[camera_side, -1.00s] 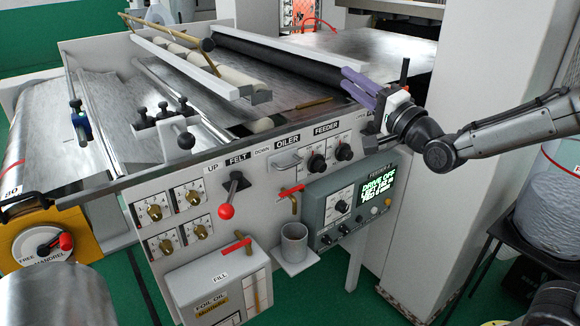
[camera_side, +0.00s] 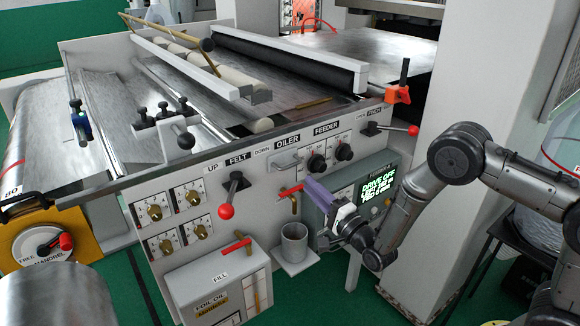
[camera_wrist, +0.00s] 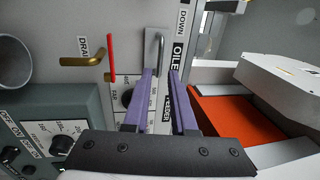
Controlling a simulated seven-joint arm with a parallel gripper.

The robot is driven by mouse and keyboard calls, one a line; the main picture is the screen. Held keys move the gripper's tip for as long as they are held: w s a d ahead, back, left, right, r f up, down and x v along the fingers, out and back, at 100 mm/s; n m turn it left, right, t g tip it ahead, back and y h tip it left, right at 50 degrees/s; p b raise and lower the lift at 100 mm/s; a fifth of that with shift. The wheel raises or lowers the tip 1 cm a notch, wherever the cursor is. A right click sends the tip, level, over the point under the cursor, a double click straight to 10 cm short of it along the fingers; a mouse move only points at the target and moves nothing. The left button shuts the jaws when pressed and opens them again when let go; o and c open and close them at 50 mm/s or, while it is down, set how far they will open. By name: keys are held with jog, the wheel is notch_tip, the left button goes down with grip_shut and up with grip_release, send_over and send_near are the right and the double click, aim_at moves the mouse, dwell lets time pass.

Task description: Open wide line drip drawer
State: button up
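No drawer marked as a drip drawer can be read. A chrome bar handle (camera_side: 287,158) sits on the machine's pale front panel beside the OILER label; it also shows in the wrist view (camera_wrist: 154,45), just beyond my fingertips. My gripper (camera_side: 312,186) is in front of the panel, below and right of that handle, over the upper left of the control box. In the wrist view my two purple fingers (camera_wrist: 160,75) are spread with a gap between them and nothing held. Whether the fingers touch anything cannot be told.
A brass drain tap with a red lever (camera_wrist: 85,55) is close to the fingers, left in the wrist view. The grey control box (camera_side: 370,212) is partly behind my gripper. A cup (camera_side: 294,243) stands below. A red-knobbed lever (camera_side: 412,130) projects at upper right.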

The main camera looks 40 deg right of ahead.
aim_at(290, 165)
jog(key=w, duration=0.3)
jog(key=w+r, duration=0.1)
jog(key=w, duration=0.5)
jog(key=shift+w+r, duration=0.3)
jog(key=shift+r, duration=0.1)
grip_shut()
dwell(0.9)
